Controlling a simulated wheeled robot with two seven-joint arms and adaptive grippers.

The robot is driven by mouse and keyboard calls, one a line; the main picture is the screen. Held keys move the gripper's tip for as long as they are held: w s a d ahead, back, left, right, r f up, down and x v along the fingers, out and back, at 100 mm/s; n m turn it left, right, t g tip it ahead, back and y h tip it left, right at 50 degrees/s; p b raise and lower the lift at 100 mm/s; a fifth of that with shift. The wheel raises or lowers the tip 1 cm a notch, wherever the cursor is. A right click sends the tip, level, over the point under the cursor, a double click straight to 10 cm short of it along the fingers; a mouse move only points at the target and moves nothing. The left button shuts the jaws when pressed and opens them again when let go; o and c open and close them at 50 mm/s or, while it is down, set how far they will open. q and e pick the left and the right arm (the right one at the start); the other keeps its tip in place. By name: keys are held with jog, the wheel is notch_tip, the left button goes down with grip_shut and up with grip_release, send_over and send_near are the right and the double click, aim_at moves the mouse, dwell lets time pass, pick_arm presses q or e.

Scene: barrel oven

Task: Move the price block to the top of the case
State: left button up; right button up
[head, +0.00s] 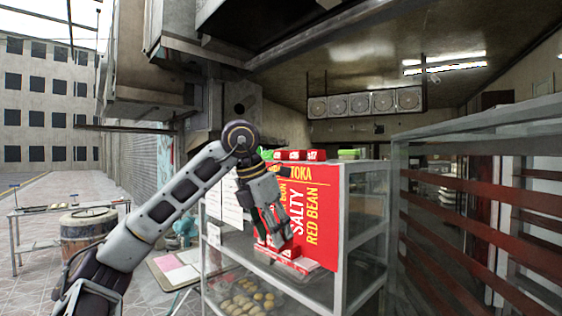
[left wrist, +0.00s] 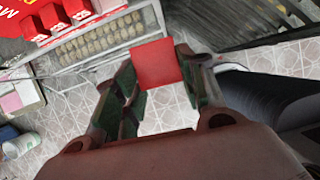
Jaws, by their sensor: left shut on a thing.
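My left gripper (head: 276,230) is shut on a red price block (left wrist: 156,64), whose plain red face shows between the fingers in the left wrist view. In the head view the gripper points down in front of the glass display case (head: 342,240) and its red sign (head: 318,225). The block is hard to pick out there against the red sign. Small red price blocks (head: 291,155) stand in a row at the top of the case, behind the sign's upper edge. In the left wrist view, several red blocks (left wrist: 52,16) stand in a row at the upper left. My right gripper is not in view.
Trays of round buns (head: 250,297) sit inside the case, low down. A slatted red-brown shelf (head: 470,225) stands close on the right. A small table (head: 62,211) and a barrel (head: 88,232) are at the left, with open paving beyond.

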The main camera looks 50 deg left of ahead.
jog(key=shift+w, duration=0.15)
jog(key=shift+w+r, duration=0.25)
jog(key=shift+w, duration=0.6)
